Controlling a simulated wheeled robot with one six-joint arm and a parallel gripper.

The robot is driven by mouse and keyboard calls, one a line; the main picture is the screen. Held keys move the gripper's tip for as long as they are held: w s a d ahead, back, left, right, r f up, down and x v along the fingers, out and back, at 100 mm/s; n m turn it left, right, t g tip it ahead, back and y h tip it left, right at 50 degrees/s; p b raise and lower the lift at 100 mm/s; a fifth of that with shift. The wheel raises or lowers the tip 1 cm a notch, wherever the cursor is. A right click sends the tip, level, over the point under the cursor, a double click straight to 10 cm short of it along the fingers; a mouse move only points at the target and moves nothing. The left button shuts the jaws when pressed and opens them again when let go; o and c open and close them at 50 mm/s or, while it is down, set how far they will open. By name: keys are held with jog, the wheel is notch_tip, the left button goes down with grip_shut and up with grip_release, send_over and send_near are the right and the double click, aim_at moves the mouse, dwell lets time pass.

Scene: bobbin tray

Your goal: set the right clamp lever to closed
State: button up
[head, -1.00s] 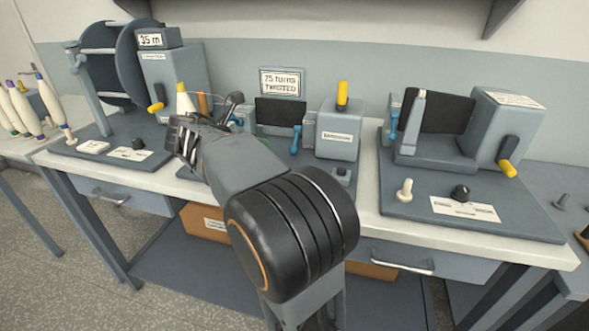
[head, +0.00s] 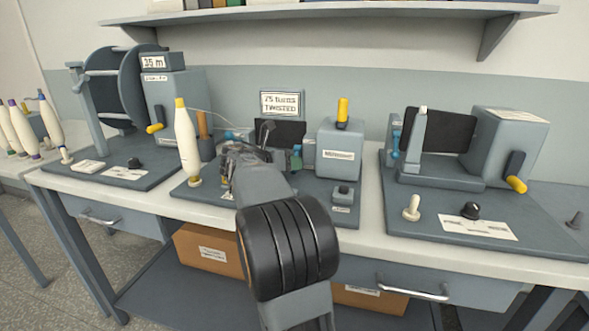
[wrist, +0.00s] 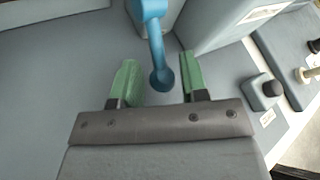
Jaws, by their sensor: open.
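The right clamp lever (wrist: 157,48) is blue, with a round pivot at the top of the wrist view and a ball knob at its lower end. In the head view it shows only as a small blue piece (head: 297,149) beside the grey box of the middle station, mostly hidden by my arm. My gripper (wrist: 158,66) is open, with green fingers on either side of the knob. Whether the knob lies at finger depth is hard to tell.
The grey box (head: 340,155) with a yellow-topped handle stands just right of the gripper. A small button box (head: 343,195) sits in front of it. A white yellow-tipped bobbin (head: 185,145) stands at the left of the station. Another winding station (head: 405,225) is at the right.

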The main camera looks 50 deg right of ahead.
jog(key=shift+x, duration=1)
grip_shut()
